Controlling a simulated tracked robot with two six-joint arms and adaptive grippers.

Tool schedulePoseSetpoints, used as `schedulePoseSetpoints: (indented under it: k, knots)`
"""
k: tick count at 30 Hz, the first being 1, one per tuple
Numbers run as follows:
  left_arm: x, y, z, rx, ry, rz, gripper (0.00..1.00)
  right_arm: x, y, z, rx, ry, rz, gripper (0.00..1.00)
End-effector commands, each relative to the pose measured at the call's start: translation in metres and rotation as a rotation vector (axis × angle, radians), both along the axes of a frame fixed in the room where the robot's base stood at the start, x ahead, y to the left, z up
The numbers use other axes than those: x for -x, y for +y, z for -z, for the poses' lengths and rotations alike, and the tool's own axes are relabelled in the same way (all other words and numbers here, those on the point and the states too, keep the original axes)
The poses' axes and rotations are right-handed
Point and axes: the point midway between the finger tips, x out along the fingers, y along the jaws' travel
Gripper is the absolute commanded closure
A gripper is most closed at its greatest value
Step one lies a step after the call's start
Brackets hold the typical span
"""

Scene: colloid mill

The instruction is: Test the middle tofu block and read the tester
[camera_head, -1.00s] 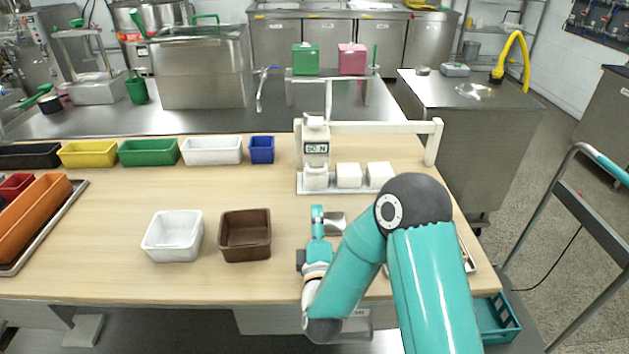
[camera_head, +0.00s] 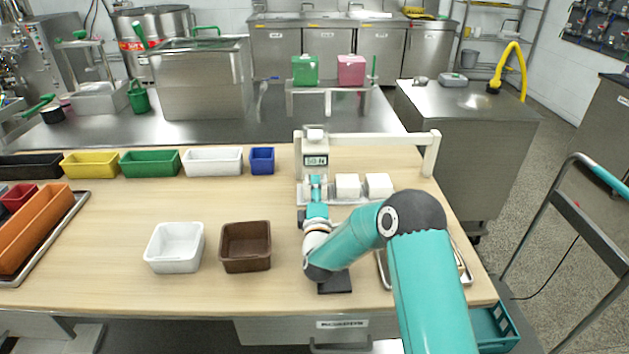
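The white tester (camera_head: 315,148) stands at the back of the table on a rail, with its display (camera_head: 315,160) facing me. The display seems to read 50 N, but the digits are small. Two white tofu blocks show on the tester's base: one beside the tester head (camera_head: 347,186) and one farther right (camera_head: 378,186). The spot under the head is hidden by my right gripper (camera_head: 315,184). That gripper is directly in front of the lower tester head, pointing away from me; its fingers are too small and covered to tell open from shut. My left gripper is out of view.
A white tray (camera_head: 174,262) and a brown tray (camera_head: 246,264) sit left of my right arm. A black flat piece (camera_head: 335,286) lies below the arm. A metal tray (camera_head: 382,270) is partly hidden by it. Coloured bins, including a blue one (camera_head: 262,160), line the back edge.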

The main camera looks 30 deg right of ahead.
Motion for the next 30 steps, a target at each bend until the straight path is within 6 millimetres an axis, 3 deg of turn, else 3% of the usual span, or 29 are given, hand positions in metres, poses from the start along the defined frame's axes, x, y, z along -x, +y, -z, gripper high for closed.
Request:
schedulePoseSetpoints:
  k: [6,16,22,30]
  knots:
    - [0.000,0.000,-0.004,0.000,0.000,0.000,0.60,-0.015,-0.010,-0.003,-0.001,0.001,0.001,0.64]
    - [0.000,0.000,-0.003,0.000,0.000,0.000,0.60,-0.017,-0.011,-0.003,0.000,0.000,0.000,0.64]
    - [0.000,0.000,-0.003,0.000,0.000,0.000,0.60,-0.017,-0.010,-0.003,-0.001,0.001,0.000,0.97]
    - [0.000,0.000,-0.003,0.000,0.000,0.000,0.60,-0.017,-0.010,-0.002,-0.001,0.003,-0.001,1.00]
